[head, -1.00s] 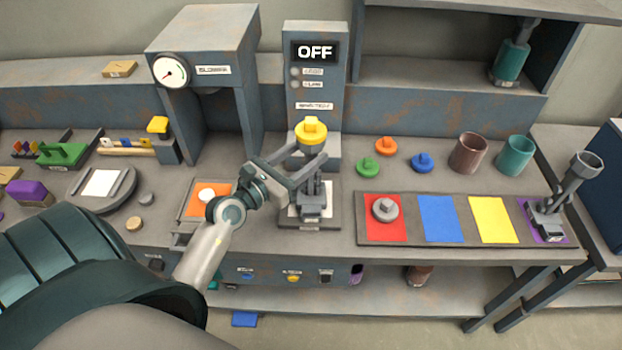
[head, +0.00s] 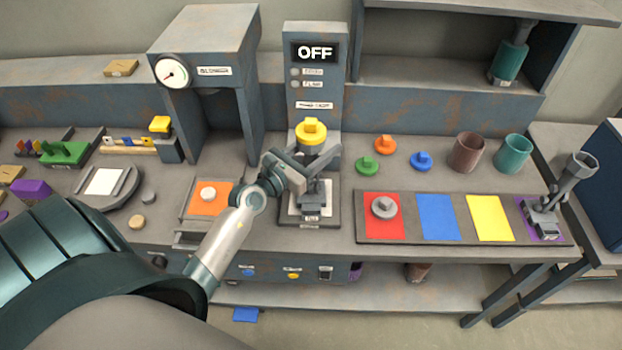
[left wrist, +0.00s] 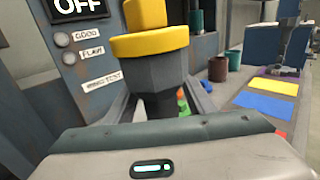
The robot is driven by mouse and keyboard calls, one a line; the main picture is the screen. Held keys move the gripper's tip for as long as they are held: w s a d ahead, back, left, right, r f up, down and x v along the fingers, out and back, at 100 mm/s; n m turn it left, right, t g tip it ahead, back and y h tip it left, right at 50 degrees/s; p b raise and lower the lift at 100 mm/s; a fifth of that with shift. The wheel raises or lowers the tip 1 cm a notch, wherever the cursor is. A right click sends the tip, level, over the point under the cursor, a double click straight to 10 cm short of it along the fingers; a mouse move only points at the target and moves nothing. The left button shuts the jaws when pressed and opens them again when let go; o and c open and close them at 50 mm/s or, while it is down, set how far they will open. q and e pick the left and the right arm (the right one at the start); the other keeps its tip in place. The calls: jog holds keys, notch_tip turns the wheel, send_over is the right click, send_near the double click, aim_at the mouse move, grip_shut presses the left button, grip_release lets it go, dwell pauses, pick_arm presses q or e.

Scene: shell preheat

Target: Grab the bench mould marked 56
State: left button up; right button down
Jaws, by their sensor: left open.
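A grey faceted body with a yellow knobbed cap (head: 311,133) stands upright at the station under the OFF panel. No number 56 is readable on it, so I cannot tell whether it is the marked mould. Its yellow cap (left wrist: 150,42) and grey body (left wrist: 163,85) fill the middle of the left wrist view. A small labelled grey base (head: 312,215) sits below it on a white pad. My left gripper (head: 322,170) is open at the grey body, below the cap, with its fingers reaching along the body's sides. Contact cannot be told. My right gripper is out of view.
The OFF panel (head: 315,75) rises just behind. A gauge machine (head: 205,65) stands to the left. Green (head: 368,166), orange (head: 385,146) and blue (head: 421,161) knobbed pieces lie to the right, behind a coloured-pad tray (head: 408,242). A grey stand (head: 545,215) occupies its right end.

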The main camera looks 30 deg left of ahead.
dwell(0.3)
pick_arm(q)
grip_shut()
jog(key=shift+r, duration=0.1)
jog(key=shift+r, duration=2.1)
jog(key=shift+s+d+r, duration=0.1)
jog(key=shift+d, duration=0.2)
jog(key=s+d+r, duration=0.1)
jog(key=d+r, duration=0.2)
jog(key=d, duration=0.2)
jog(key=s+d+r+b, duration=0.1)
jog(key=d+r, duration=0.2)
jog(key=d, duration=0.3)
jog(key=shift+r, duration=0.25)
jog(key=shift+s+a, duration=0.1)
